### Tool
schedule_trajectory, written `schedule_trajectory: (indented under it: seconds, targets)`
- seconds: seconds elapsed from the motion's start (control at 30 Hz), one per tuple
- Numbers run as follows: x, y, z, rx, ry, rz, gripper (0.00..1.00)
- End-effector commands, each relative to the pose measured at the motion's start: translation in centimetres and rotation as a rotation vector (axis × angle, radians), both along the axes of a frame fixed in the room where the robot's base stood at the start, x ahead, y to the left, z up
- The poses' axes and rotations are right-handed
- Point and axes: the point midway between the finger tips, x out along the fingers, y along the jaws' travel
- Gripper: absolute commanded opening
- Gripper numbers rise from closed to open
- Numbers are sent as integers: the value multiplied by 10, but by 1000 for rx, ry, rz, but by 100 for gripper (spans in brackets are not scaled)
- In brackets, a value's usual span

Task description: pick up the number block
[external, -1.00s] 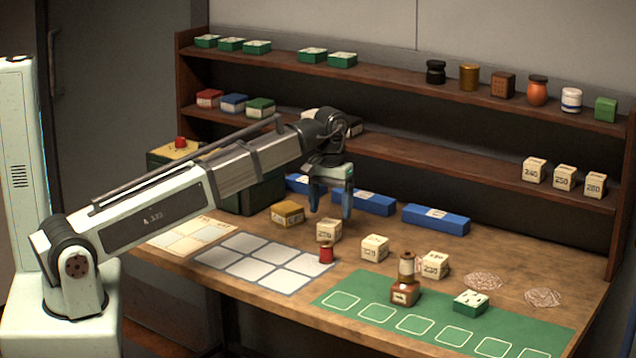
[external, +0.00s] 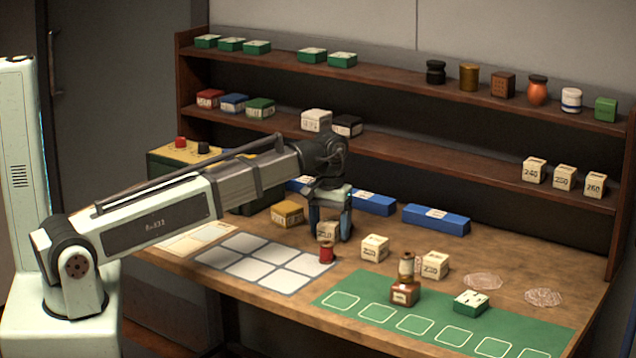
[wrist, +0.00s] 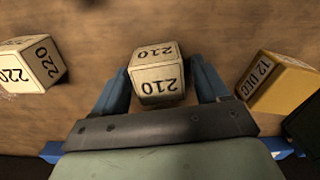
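A cream number block marked 210 (external: 327,233) sits on the wooden workbench; it also shows in the wrist view (wrist: 158,85). My gripper (external: 331,226) is lowered around it. In the wrist view my gripper (wrist: 160,73) is open, with one blue finger on each side of the block and narrow gaps between.
A red spool (external: 326,253) stands close in front of the 210 block. A yellow date block (external: 287,213) is to its left. Blue boxes (external: 436,219) lie behind. More number blocks (external: 564,178) sit on the shelf.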

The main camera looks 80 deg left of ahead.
Motion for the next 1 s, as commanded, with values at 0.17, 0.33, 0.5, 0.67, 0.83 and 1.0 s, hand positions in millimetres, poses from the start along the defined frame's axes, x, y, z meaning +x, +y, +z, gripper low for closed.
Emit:
schedule_trajectory:
  seconds: [0.17, 0.33, 0.5, 0.67, 0.83, 1.0]
  targets:
    - [0, 0, 0, 0, 0, 0, 57]
    - [0, 0, 0, 0, 0, 0, 41]
    - [0, 0, 0, 0, 0, 0, 24]
    - [0, 0, 0, 0, 0, 0, 24]
    - [0, 0, 5, 1, -1, 0, 24]
    - [1, 0, 22, 0, -1, 0, 24]
